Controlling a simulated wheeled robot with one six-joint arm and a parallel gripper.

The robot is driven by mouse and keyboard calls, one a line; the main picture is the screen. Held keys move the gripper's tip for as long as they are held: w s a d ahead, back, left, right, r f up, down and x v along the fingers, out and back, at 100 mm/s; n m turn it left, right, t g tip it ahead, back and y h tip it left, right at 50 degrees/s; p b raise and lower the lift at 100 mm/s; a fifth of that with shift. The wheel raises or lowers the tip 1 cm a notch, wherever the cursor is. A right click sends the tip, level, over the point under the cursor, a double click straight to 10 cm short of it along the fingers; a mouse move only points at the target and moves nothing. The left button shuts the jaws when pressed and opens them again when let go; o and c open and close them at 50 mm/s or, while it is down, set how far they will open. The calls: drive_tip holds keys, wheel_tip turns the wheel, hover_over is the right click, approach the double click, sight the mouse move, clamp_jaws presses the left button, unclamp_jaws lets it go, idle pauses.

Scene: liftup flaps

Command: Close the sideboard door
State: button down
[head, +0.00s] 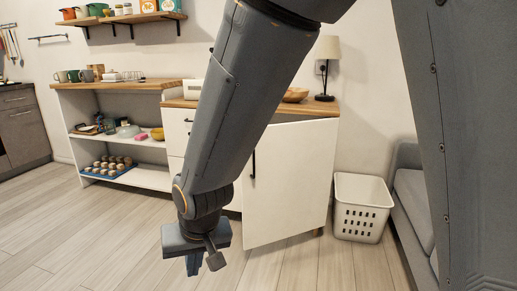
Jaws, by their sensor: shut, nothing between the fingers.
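The sideboard (322,108) has a wooden top and white fronts and stands in the middle of the head view. Its white door (292,185) on the right side stands partly open, with its left edge swung out toward me and its right edge at the cabinet's right side. A black vertical handle (253,165) sits near the door's left edge. My gripper (204,264) is shut and empty, pointing down in front of the sideboard, to the left of the door's lower left corner. It appears apart from the door. My arm hides part of the sideboard's middle and any view inside.
An open shelf unit (118,190) with dishes and a blue tray of cups stands left of the sideboard. A white basket (362,208) and a grey sofa (410,195) are on the right. A lamp (327,60) stands on the top. Floor at front left is clear.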

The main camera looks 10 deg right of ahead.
drive_tip(key=w+d+r+m+t+p, duration=0.1)
drive_tip(key=w+d+m+t, duration=0.15)
drive_tip(key=w, duration=0.55)
drive_tip(key=w+d+m+t+p, duration=0.1)
drive_tip(key=w+d+m+t, duration=0.15)
drive_tip(key=w, duration=0.45)
drive_tip(key=m+t+p, duration=0.4)
drive_tip(key=m+t, duration=0.5)
drive_tip(key=m, duration=0.4)
approach(258, 149)
drive_tip(key=shift+y, duration=0.3)
drive_tip(key=w, duration=0.2)
drive_tip(key=w+a+b, duration=0.1)
drive_tip(key=w, duration=0.1)
drive_tip(key=w+b, duration=0.1)
drive_tip(key=w, duration=0.2)
drive_tip(key=shift+a+r, duration=0.35)
drive_tip(key=shift+r, duration=0.05)
drive_tip(key=shift+w, duration=0.1)
